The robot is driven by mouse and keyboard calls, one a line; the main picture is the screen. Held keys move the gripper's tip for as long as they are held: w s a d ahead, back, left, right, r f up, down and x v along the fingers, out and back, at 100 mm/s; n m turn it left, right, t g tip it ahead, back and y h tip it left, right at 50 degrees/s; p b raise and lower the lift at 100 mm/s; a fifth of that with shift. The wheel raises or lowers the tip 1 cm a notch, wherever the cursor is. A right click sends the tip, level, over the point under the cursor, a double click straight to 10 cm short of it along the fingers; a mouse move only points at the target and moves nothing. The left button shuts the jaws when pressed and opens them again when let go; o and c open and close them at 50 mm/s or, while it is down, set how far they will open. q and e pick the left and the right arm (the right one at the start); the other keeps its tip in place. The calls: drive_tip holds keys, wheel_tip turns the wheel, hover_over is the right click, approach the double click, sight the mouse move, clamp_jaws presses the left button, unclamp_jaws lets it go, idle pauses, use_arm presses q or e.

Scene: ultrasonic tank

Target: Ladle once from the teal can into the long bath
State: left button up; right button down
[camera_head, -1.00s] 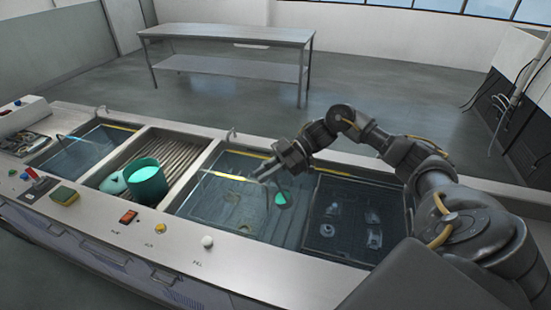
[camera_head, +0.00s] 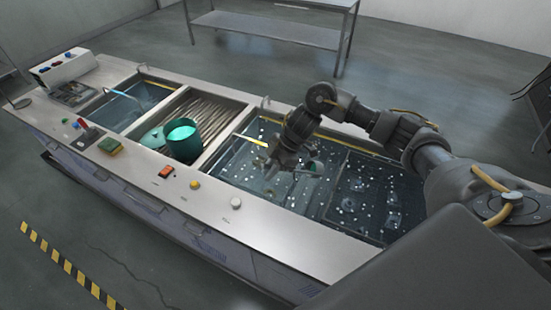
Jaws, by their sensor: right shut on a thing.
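The teal can (camera_head: 184,146) stands upright on the slatted middle section, with teal contents visible through its open top. The long bath (camera_head: 232,181) is the wide sunken tank to the right of it, with many white specks across it. My right gripper (camera_head: 288,164) is over the long bath, shut on the ladle. Whether the bowl holds liquid I cannot tell. My left gripper is not in view.
A pale teal lid (camera_head: 153,138) lies beside the can. A smaller bath (camera_head: 118,111) is at the left. Buttons, including a red one (camera_head: 167,172), and a green-topped sponge (camera_head: 110,146) line the front ledge. A metal table (camera_head: 275,28) stands behind on clear floor.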

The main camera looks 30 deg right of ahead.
drive_tip(key=f+h, duration=0.2)
drive_tip(key=f, duration=0.1)
drive_tip(key=a+f+h+p, duration=0.1)
drive_tip(key=f+h, duration=0.1)
drive_tip(key=f, duration=0.2)
drive_tip(key=a+f+g+h+p, duration=0.1)
drive_tip(key=f+h, duration=0.1)
drive_tip(key=f, duration=0.1)
drive_tip(key=shift+w+a+f+h, duration=0.15)
drive_tip(key=shift+w+a+h, duration=0.05)
drive_tip(key=shift+h, duration=0.2)
drive_tip(key=shift+d+f+h, duration=0.25)
drive_tip(key=shift+f+h, duration=0.55)
drive_tip(key=shift+f, duration=0.3)
